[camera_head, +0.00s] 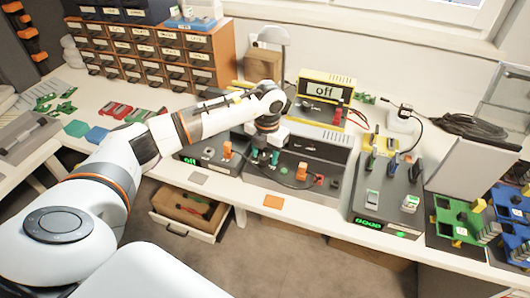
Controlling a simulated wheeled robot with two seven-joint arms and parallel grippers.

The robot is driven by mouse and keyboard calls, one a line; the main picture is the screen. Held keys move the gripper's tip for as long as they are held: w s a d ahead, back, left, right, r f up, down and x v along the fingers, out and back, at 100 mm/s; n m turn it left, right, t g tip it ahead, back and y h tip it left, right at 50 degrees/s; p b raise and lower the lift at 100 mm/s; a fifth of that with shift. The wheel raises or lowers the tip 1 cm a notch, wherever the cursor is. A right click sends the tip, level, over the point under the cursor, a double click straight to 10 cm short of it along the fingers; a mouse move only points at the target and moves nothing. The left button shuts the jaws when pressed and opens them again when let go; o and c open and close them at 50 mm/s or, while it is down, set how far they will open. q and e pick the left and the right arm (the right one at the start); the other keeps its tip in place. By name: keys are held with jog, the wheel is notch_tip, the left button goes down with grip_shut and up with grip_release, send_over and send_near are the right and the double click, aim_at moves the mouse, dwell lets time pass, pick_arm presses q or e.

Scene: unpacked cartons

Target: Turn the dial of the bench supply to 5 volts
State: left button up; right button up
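A dark bench unit (207,164) with a green "off" readout and an orange knob (228,148) stands left of centre; it looks like the bench supply, though I cannot be sure. A second dark panel (327,155) to its right carries another orange knob (301,172) and red parts. My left gripper (266,157) points down over the second panel's left part, between the two orange knobs. Its teal-tipped fingers look apart, and I see nothing held. The arm partly hides the first unit. My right gripper is out of view.
A dark fixture (383,203) with a green display and small devices stands right of the panels. Green and blue trays lie farther right. Labelled drawers (150,50) stand at the back left.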

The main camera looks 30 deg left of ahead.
aim_at(267, 157)
pick_arm(q)
notch_tip(267, 157, up, 12)
jog(key=b, duration=0.1)
jog(key=shift+d, duration=0.3)
dwell(0.6)
